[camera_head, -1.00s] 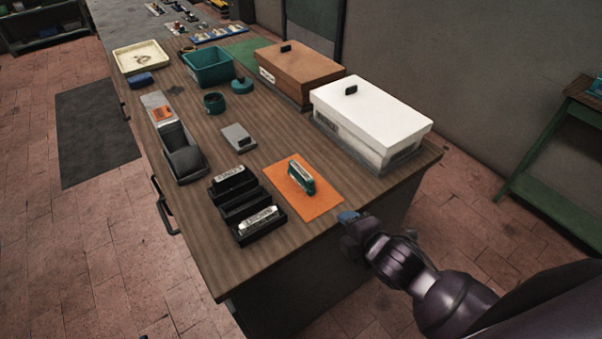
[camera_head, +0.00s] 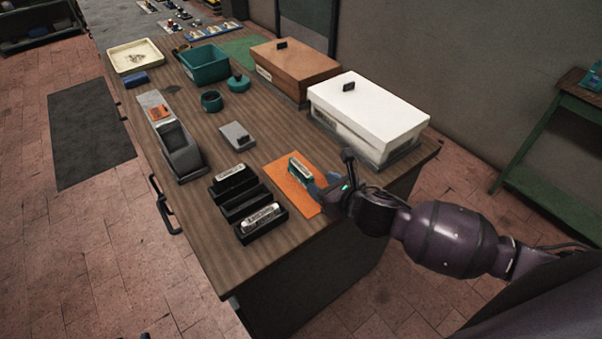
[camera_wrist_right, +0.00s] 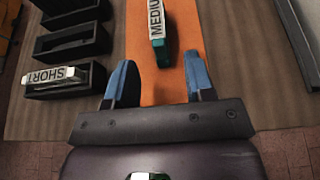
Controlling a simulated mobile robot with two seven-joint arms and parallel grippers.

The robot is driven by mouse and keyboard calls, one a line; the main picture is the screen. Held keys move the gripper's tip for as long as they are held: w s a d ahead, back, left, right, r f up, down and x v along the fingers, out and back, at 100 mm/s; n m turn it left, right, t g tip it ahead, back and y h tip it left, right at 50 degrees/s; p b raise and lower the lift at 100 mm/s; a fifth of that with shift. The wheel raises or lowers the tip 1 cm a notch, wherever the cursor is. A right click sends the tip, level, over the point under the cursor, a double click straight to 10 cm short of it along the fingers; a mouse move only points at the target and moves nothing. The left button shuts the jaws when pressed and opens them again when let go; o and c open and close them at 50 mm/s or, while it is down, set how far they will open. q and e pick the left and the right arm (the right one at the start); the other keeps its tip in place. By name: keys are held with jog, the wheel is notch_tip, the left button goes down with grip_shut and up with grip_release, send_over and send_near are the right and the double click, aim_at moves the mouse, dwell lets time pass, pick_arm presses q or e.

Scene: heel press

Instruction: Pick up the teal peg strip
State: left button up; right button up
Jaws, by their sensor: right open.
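The teal peg strip (camera_head: 300,170) stands on an orange mat (camera_head: 286,189) near the table's right edge. Its pale label faces up and, in the right wrist view, reads "MEDIU" before the frame cuts it off; the teal end (camera_wrist_right: 161,52) shows there too. My right gripper (camera_head: 334,188) is at the mat's near right side, close to the strip. In the right wrist view its two blue fingers (camera_wrist_right: 161,83) are apart with bare mat between them. The strip lies just beyond the fingertips, roughly in line with the gap.
Black holders (camera_head: 246,204) stand left of the mat; the front one holds a strip labelled "SHORT" (camera_wrist_right: 54,75). A white lidded box (camera_head: 368,108) stands behind the mat. A grey plate (camera_head: 238,136) lies farther left.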

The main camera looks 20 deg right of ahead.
aim_at(311, 178)
jog(key=shift+r+x, duration=0.15)
jog(key=shift+x, duration=1.7)
jog(key=shift+r+x, duration=0.15)
jog(key=shift+x, duration=1.7)
jog(key=shift+w+a, duration=0.1)
grip_shut()
